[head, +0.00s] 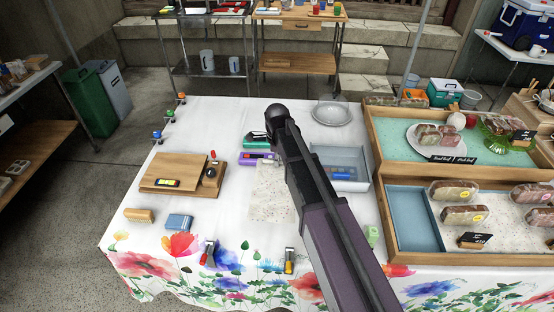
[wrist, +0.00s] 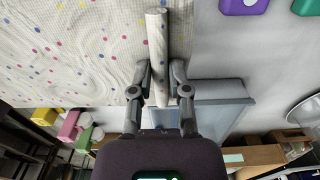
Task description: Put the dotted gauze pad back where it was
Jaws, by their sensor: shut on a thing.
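My gripper (wrist: 160,78) is shut on a thin white pad with coloured dots, the dotted gauze pad (wrist: 157,45), seen nearly edge-on between the two fingers in the wrist view. Behind the pad is a pale cloth (wrist: 70,50) with similar coloured dots and wavy folds. In the head view this cloth (head: 271,200) lies flat on the white table, partly behind my arm. My fingers and the held pad are hidden by my arm in that view. I cannot tell how high the pad is above the cloth.
A blue-grey tray (head: 364,180) stands right of the cloth. A purple case (head: 256,158) and a green case (head: 254,141) lie behind it. A wooden board (head: 165,168) is at left, with a brush (head: 139,216) and blue box (head: 179,222) in front. Wooden food displays (head: 470,258) fill the right.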

